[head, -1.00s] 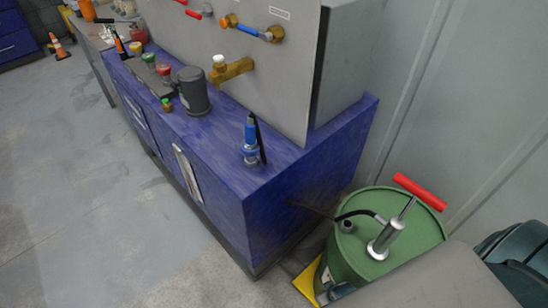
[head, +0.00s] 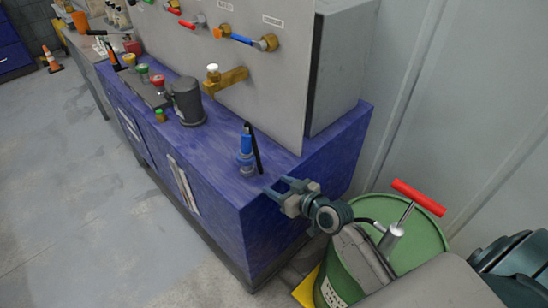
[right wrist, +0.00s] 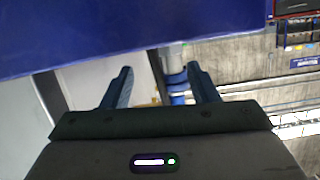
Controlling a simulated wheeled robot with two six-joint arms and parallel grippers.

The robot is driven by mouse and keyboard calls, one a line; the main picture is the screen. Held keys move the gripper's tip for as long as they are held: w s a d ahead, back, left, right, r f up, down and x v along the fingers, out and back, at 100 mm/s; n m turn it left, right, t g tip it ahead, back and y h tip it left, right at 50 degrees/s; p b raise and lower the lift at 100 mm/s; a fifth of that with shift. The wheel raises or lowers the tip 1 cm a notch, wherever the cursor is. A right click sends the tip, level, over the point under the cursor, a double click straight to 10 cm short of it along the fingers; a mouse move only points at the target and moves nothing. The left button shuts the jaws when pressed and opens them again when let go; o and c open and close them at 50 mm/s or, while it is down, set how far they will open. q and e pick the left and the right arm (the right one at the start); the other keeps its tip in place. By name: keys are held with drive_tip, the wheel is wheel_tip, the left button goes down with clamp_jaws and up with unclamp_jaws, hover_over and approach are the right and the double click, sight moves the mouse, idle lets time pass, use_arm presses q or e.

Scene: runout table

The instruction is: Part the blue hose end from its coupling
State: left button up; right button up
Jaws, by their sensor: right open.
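The blue hose end (head: 246,140) stands upright in its coupling (head: 246,165), near the front right corner of the blue bench top. A thin black hose or rod (head: 255,148) leans beside it. My right gripper (head: 277,187) is open and empty at the bench's right end, a short gap to the right of and nearer than the coupling. In the right wrist view its two fingers (right wrist: 160,80) are spread. A blue and grey round piece (right wrist: 176,82) shows beyond them, close to one fingertip; I cannot tell which part it is. My left gripper is not in view.
Behind stands a grey panel (head: 270,90) with a brass tap (head: 228,80) and a blue-handled valve (head: 245,40). A grey canister (head: 187,102) stands left on the bench. A green drum (head: 425,235) with a red-handled pump (head: 417,197) is at right.

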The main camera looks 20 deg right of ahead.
sight(251, 141)
wheel_tip(251, 141, up, 11)
drive_tip(key=w+a+t+y, duration=0.1)
drive_tip(key=w+t+y, duration=0.1)
drive_tip(key=t, duration=0.1)
drive_tip(key=shift+n, duration=0.4)
drive_tip(key=p+x, duration=0.2)
drive_tip(key=x, duration=0.7)
drive_tip(key=shift+w+a+f+p, duration=0.15)
drive_tip(key=shift+p, duration=0.2)
drive_tip(key=shift+w+a+f, duration=0.1)
drive_tip(key=shift+w+a, duration=0.15)
drive_tip(key=shift+w, duration=0.25)
clamp_jaws()
